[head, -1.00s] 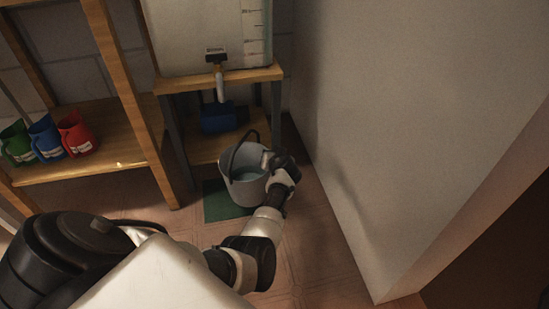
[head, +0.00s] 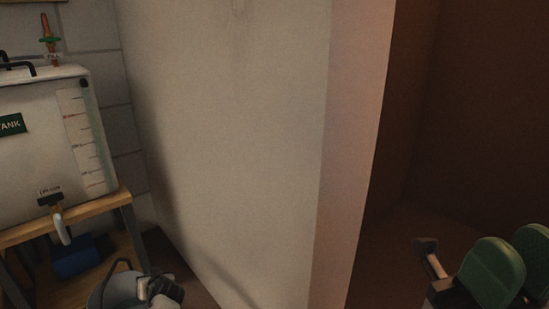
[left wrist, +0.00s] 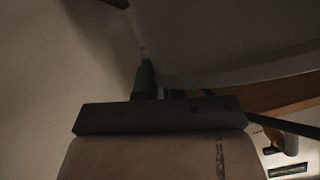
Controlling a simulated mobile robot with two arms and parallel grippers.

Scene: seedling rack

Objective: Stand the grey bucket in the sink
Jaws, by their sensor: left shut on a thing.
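The grey bucket (head: 112,292) is at the bottom left of the head view, cut off by the frame's lower edge. Its dark handle arches up over it. My left gripper (head: 158,289) is at the bucket's right side and shut on it, at about rim height. The bucket's base is out of frame, so I cannot tell whether it touches the floor. The left wrist view is dark and shows my gripper (left wrist: 146,80) close to a large grey surface, perhaps the bucket wall.
A white tank (head: 45,150) with a tap (head: 58,222) stands on a wooden stand (head: 75,218) at the left. A blue object (head: 72,258) is below it. A pale wall (head: 230,130) fills the middle. Green rounded objects (head: 492,275) are at the lower right, by a dark recess.

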